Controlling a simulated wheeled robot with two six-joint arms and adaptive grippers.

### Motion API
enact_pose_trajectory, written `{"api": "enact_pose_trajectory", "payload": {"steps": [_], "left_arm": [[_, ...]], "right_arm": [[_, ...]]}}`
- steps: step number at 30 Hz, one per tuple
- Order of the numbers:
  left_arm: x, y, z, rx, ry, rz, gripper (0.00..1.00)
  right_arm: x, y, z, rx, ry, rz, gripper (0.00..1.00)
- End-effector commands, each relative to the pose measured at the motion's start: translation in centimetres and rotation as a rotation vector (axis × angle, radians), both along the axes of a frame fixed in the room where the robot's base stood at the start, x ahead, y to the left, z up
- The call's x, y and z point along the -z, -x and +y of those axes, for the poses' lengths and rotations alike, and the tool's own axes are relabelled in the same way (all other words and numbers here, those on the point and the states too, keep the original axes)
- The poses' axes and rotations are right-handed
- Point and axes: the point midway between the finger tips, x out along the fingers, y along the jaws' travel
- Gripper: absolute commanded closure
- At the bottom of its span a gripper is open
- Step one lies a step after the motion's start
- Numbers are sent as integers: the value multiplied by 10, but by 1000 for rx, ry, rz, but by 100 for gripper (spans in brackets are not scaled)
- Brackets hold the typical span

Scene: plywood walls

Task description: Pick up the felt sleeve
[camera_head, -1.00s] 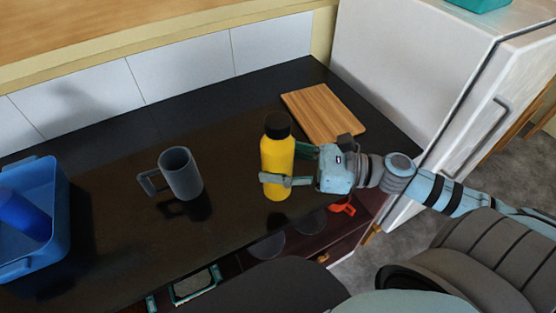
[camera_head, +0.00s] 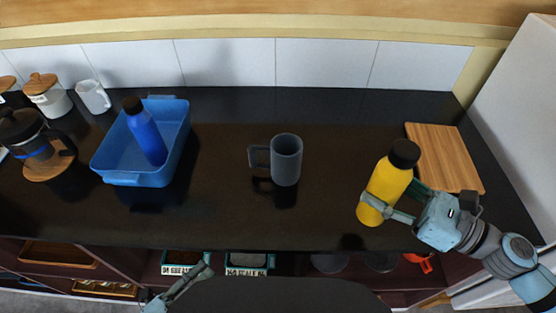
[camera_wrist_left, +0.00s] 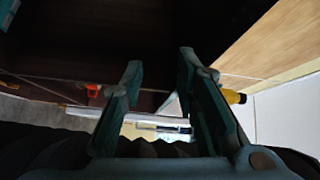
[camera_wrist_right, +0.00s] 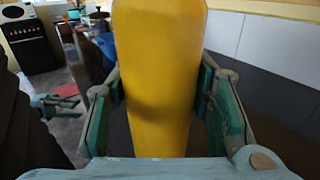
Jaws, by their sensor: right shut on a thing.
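A yellow bottle-shaped thing (camera_head: 386,192) with a black cap is held above the right part of the dark counter, its top tilted to the right. It fills the middle of the right wrist view (camera_wrist_right: 158,80). I cannot tell whether its yellow body is the felt sleeve; no separate sleeve can be made out. My right gripper (camera_head: 392,203) is shut on it, one finger on each side. My left gripper (camera_head: 190,281) is low at the counter's front edge, away from it. Its fingers stand apart and empty in the left wrist view (camera_wrist_left: 158,65).
A grey mug (camera_head: 287,162) stands mid-counter. A blue tub (camera_head: 118,179) holding a blue bottle (camera_head: 145,130) is to the left. A French press (camera_head: 25,130), a lidded jar (camera_head: 48,98) and a white jug (camera_head: 94,97) stand far left. A wooden board (camera_head: 445,160) lies behind the right gripper.

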Motion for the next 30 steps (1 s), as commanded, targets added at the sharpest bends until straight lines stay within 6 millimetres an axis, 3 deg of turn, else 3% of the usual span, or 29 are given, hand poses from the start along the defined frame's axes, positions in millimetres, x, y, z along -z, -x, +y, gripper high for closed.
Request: {"api": "enact_pose_trajectory", "payload": {"steps": [3, 6, 8, 9, 12, 13, 16, 20, 30], "left_arm": [[-63, -1, -61, 80, -29, -262, 72], [-123, 4, -102, 110, -85, -507, 72], [-148, -36, -105, 87, -263, -752, 72], [-145, -64, -100, 79, -481, -855, 72], [-158, -121, -82, 20, -888, -1074, 72], [-163, -134, -76, 0, -982, -1124, 72], [-148, -156, -49, -17, -1201, -1111, 72], [-145, -174, -36, -38, -1316, -1105, 72], [-142, -223, -75, -38, -1322, -1098, 72]], "right_arm": [[0, 0, 0, -1, -1, -1, 96], [0, 0, 0, -1, -1, -1, 96], [0, 0, 0, 0, -1, -1, 96], [0, 0, 0, 0, -1, -1, 96], [0, 0, 0, -1, -1, -1, 96], [0, 0, 0, -1, -1, -1, 96], [0, 0, 0, -1, -1, -1, 96], [0, 0, 0, 0, -1, -1, 96], [0, 0, 0, -1, -1, -1, 96]]}}
